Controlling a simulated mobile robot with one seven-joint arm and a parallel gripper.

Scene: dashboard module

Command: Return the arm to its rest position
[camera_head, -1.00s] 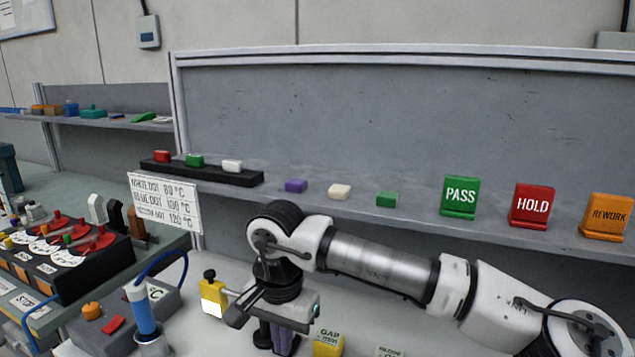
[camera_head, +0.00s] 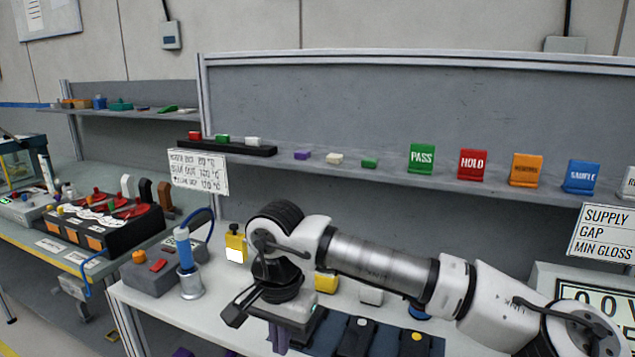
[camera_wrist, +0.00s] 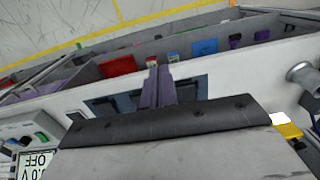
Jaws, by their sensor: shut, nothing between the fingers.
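My arm stretches in from the lower right of the head view, bent at the wrist, with my gripper (camera_head: 278,338) pointing down over the front of the white bench (camera_head: 130,295). In the wrist view my gripper (camera_wrist: 158,72) shows its two purple-grey fingers together, shut with nothing between them. The gripper's far tips are partly hidden in the head view.
A soldering-iron-like blue tool (camera_head: 184,250) in a metal holder and a yellow block (camera_head: 236,245) stand left of my wrist. A shelf with PASS (camera_head: 422,158) and HOLD (camera_head: 473,165) signs runs behind. Grey bins with a red piece (camera_wrist: 118,66) lie beyond the fingers.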

